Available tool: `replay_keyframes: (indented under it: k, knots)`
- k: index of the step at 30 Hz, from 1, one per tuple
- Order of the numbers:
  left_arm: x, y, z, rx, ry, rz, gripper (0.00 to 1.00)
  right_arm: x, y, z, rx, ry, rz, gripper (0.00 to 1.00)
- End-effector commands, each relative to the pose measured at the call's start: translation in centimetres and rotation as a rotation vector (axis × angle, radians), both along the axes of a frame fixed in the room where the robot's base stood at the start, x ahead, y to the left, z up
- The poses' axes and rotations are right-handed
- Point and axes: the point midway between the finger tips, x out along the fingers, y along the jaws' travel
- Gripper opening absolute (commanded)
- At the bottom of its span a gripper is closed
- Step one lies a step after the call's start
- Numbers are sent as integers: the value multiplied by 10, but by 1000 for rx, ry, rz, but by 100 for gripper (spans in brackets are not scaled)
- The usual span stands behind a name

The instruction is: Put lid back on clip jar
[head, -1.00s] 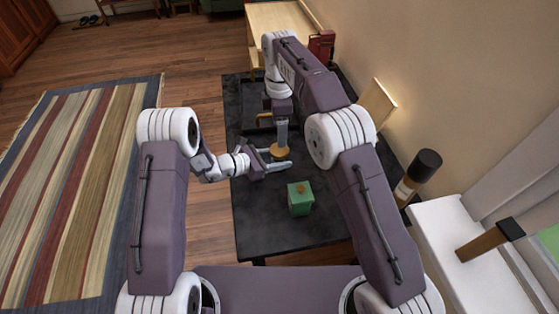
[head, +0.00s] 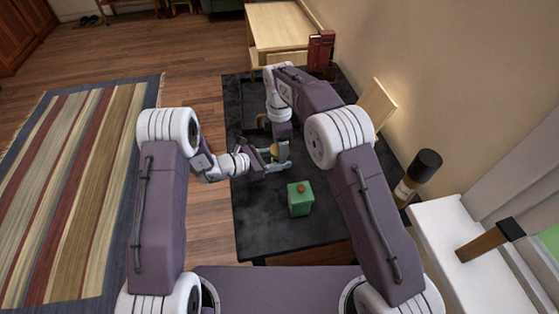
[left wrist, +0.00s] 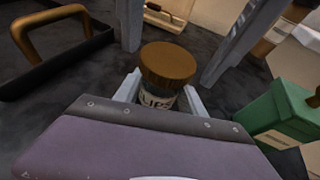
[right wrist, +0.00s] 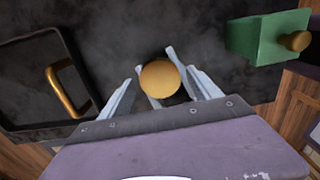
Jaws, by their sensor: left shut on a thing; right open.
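The clip jar (left wrist: 158,98), with a label reading "LIPS" in part, stands between the fingers of my left gripper (left wrist: 160,92), which is shut on it. The round brown lid (left wrist: 167,63) is at the jar's mouth; it looks seated on top, but the rim is too small to be sure. In the head view the lid (head: 275,152) is partly hidden by the grippers. My right gripper (right wrist: 162,84) is open above the jar, its fingers apart on either side of the lid (right wrist: 160,78) and not closed on it.
A green box (head: 300,198) with a brown knob stands nearer on the black table (head: 262,228). A black tray (right wrist: 20,60) with a brass handle (right wrist: 62,88) lies beside the jar. Red books (head: 320,50) stand at the back.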

Motion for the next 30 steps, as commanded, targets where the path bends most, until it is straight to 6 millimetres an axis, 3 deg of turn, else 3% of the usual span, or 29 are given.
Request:
replay_keyframes:
  k: [10,17,20,23,30]
  knots:
    - [0,0,0,0,0,0,0,0,0,-4,0,0,0,70]
    - [0,0,0,0,0,0,0,0,0,-3,0,0,0,6]
    - [0,0,0,0,0,0,0,0,0,-3,0,0,-29,6]
    - [0,0,0,0,0,0,0,0,0,-3,0,0,-198,6]
    - [0,0,0,0,0,0,0,0,0,-4,0,-1,-974,6]
